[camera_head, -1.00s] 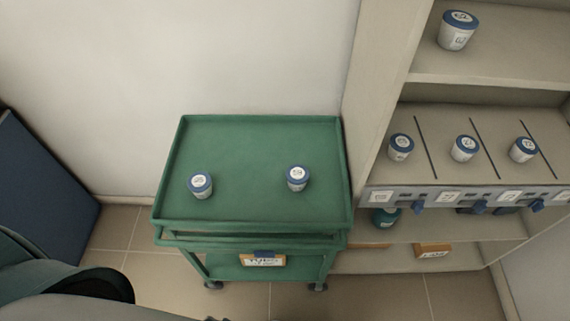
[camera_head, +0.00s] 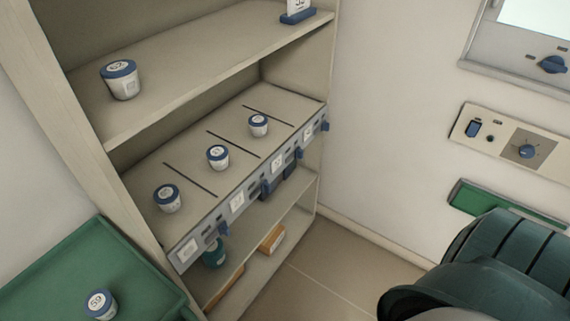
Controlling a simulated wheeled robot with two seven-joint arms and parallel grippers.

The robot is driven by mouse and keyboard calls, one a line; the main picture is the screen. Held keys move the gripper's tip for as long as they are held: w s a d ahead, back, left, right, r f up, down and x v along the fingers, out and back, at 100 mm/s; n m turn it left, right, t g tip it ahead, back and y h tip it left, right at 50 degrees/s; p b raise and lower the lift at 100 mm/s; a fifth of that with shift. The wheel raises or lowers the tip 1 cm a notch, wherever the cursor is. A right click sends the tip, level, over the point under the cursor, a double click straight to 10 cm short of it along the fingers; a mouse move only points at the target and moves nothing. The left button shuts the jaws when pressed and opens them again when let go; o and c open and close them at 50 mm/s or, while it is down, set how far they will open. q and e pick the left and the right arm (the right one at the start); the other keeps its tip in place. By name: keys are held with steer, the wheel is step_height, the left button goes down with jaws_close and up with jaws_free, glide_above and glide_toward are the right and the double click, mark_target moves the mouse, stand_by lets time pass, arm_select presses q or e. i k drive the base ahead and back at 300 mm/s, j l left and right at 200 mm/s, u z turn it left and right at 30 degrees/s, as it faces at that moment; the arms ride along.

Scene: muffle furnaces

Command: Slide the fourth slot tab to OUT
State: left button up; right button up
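The shelf unit's middle shelf is split by dark divider lines into slots. A grey label strip (camera_head: 209,224) with white cards runs along its front edge. Blue tabs stick out from the strip: the nearest tab (camera_head: 223,229), a second tab (camera_head: 266,188), a third tab (camera_head: 299,153) and the fourth, farthest tab (camera_head: 325,126) by the shelf's right end. The OUT marking is too small to read. The fourth slot holds no jar. Neither gripper is in view; only a dark green part of my arm shows at lower right.
Blue-lidded jars stand in the first (camera_head: 167,199), second (camera_head: 218,158) and third (camera_head: 258,126) slots. Another jar (camera_head: 121,82) is on the upper shelf. A green cart (camera_head: 40,275) is at lower left. A wall panel with a knob (camera_head: 526,151) is right. Floor before the shelf is clear.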

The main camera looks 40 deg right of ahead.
mark_target(325, 126)
steer(key=i+l+z, duration=0.25)
steer(key=z, duration=0.15)
steer(key=i+l+z, duration=0.45)
steer(key=k+j, duration=0.1)
